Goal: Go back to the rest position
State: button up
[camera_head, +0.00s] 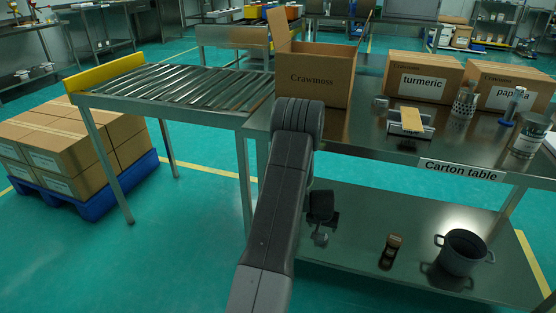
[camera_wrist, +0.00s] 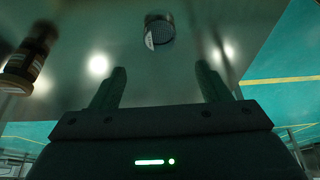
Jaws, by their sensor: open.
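My arm (camera_head: 275,200) reaches up from the bottom of the head view to the front edge of the carton table (camera_head: 465,172), with its end bent down in front of it. My gripper (camera_wrist: 158,78) shows in the wrist view with its two dark fingers spread apart and nothing between them. Ahead of the fingertips, a small round metal tin (camera_wrist: 160,30) sits on a shiny metal surface, apart from the fingers. A dark brown jar with a label (camera_wrist: 28,58) is at the left of the wrist view. In the head view, my arm hides part of the table's front.
An open Crawmoss carton (camera_head: 325,82), a turmeric carton (camera_head: 418,88) and a paprika carton (camera_head: 500,98) stand on the table. The lower shelf holds a brown jar (camera_head: 390,250) and a pot (camera_head: 463,254). A roller conveyor (camera_head: 175,85) stands left, beside stacked boxes (camera_head: 70,150).

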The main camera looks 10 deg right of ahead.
aim_at(322, 238)
jog(key=b+x, duration=0.3)
jog(key=x, duration=0.8)
jog(key=shift+f+b, duration=0.4)
jog(key=shift+f, duration=0.05)
notch_tip(322, 238, up, 3)
jog(key=shift+r+p, duration=0.1)
jog(key=shift+p, duration=0.7)
jog(key=shift+r, duration=0.55)
